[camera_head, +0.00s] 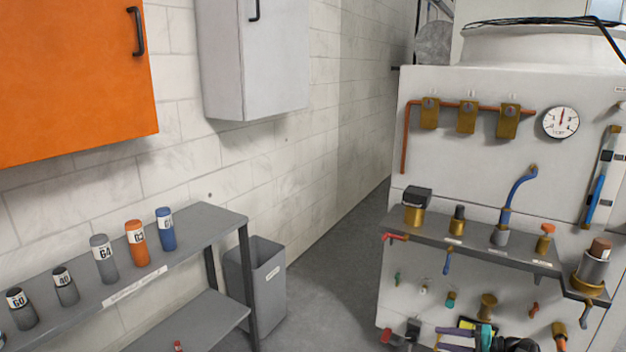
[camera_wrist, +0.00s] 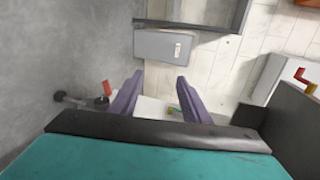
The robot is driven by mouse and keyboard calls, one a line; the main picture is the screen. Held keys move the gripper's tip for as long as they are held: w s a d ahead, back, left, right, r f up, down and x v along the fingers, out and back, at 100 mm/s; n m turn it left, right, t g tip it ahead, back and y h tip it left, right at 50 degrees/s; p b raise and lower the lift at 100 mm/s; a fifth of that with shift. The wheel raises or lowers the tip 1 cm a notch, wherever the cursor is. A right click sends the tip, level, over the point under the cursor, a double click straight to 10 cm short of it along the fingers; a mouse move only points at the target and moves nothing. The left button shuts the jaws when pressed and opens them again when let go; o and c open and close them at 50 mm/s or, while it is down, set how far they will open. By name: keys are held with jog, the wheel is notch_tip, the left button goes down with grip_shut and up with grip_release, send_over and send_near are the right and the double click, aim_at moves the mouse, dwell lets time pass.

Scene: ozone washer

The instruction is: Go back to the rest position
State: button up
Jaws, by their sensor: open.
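My gripper (camera_head: 441,340) shows at the bottom of the head view, low in front of the white machine (camera_head: 440,180), with purple fingers and a teal body. In the wrist view its two purple fingers (camera_wrist: 160,76) stand apart with nothing between their tips. The gripper is open and empty. The rest of my arm is mostly cut off by the lower edge of the head view.
A grey shelf (camera_head: 185,262) on the left holds several numbered canisters. A grey bin (camera_head: 270,295) stands beside it and shows in the wrist view (camera_wrist: 165,47). Valves and fittings stick out from the machine near my gripper. The floor (camera_head: 335,260) between is clear.

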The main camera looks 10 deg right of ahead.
jog(key=a+f+n+g+y+p, duration=0.1)
jog(key=a+f+g+p, duration=0.15)
jog(key=a, duration=1.05)
jog(key=s+a+f+n+g+p, duration=0.1)
jog(key=s+a+g+p, duration=0.25)
jog(key=a, duration=0.65)
jog(key=s+a+f+n+g+h+p, duration=0.1)
jog(key=s+a+f+n+g+p, duration=0.1)
jog(key=s+a, duration=0.5)
jog(key=s+a+f+n+g+p, duration=0.1)
jog(key=s+a+g+p, duration=0.15)
jog(key=a, duration=0.95)
jog(key=s+a+n+g+h+p, duration=0.1)
jog(key=s+a+g+h+p, duration=0.2)
jog(key=s, duration=0.6)
jog(key=s+a+n+g+h+p, duration=0.15)
jog(key=s+a, duration=0.25)
jog(key=s, duration=0.5)
jog(key=s+d+n+h+p, duration=0.1)
jog(key=s+d+h, duration=0.5)
jog(key=s+d, duration=0.3)
jog(key=shift+s+r+h, duration=0.25)
jog(key=shift+s+h, duration=0.05)
jog(key=shift+h, duration=0.05)
jog(key=shift+a, duration=0.1)
